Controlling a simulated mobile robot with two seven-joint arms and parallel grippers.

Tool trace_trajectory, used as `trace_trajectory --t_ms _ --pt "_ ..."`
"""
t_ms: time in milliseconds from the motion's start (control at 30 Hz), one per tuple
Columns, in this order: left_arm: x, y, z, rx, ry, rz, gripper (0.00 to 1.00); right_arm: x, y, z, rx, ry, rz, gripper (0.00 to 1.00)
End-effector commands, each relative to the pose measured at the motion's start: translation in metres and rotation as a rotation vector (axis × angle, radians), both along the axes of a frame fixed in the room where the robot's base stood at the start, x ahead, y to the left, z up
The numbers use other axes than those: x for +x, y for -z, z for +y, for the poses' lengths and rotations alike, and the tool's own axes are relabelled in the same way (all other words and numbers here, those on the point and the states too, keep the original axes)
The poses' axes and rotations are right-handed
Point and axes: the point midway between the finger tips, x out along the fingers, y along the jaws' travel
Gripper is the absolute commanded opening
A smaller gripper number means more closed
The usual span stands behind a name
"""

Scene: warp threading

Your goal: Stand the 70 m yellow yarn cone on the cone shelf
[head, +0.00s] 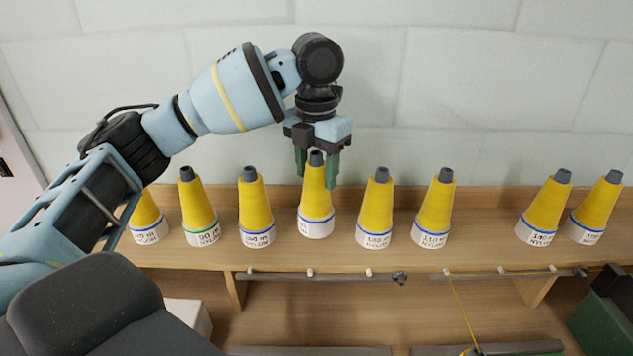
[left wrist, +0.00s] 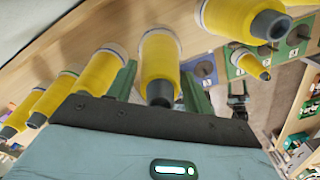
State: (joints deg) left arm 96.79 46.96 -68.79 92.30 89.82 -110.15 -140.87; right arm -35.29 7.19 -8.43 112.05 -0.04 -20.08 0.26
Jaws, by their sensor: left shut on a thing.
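My left gripper (head: 316,174) comes down from above and is shut on a yellow yarn cone (head: 316,200) with a grey tip and white base, upright in the row on the wooden cone shelf (head: 485,228). Its label is turned aside, so I cannot read the length. I cannot tell if its base touches the shelf. In the left wrist view the green fingers (left wrist: 160,92) stand either side of the held cone (left wrist: 160,65). My right gripper is not in view.
Several similar cones stand in the row, such as one on the left (head: 198,208) and one on the right (head: 435,205). A wider gap lies to the right of that second cone. Rods with pegs (head: 310,277) run below the shelf front. A thin yellow strand (head: 463,312) hangs below.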

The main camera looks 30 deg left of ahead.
Motion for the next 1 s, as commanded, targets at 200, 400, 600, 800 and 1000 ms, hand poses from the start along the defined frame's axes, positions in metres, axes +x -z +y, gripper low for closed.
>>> trace_trajectory --t_ms 200,400,600,800,1000 --pt "0.006 0.008 0.006 0.001 0.000 -0.002 0.35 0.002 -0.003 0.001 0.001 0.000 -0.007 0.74" --pt "0.006 0.031 0.005 0.000 0.000 -0.006 0.35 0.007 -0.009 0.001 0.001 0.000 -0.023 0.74" --pt "0.006 0.035 0.005 0.000 0.000 -0.004 0.35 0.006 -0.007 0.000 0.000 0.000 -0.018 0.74" --pt "0.006 0.037 0.005 0.000 0.000 -0.003 0.35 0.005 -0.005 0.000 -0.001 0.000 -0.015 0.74" --pt "0.006 0.038 0.005 0.001 0.000 -0.003 0.72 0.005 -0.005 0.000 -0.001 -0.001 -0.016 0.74"
